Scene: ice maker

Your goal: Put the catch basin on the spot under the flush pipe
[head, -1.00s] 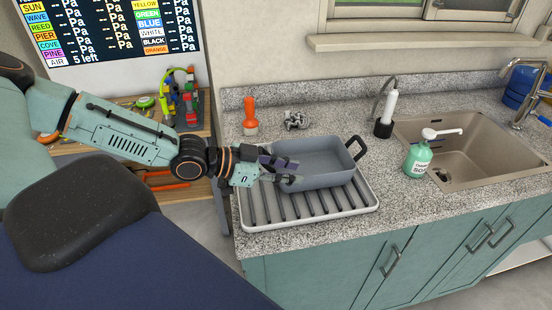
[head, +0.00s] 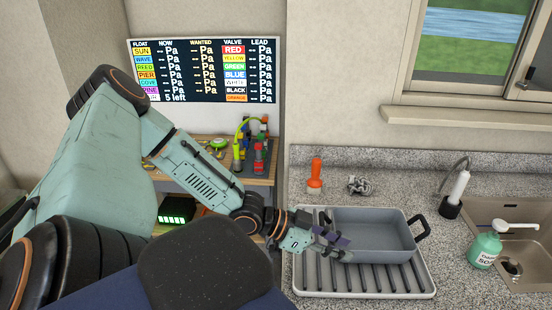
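A grey rectangular basin (head: 372,232), likely the catch basin, sits upright on the ribbed drying tray (head: 420,287). It has a black loop handle at its right end. My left gripper (head: 341,245) is at the basin's left end, with its fingers at the near left corner, where the left handle is hidden. The fingers overlap the basin's edge in the picture; I cannot tell whether they grip it. My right gripper is not in view. I cannot make out a flush pipe for certain.
A white cylinder in a black base (head: 456,193), a green soap bottle (head: 484,250) and the sink (head: 535,272) are on the right. A wooden shelf (head: 262,178) with coloured fittings stands left of the counter.

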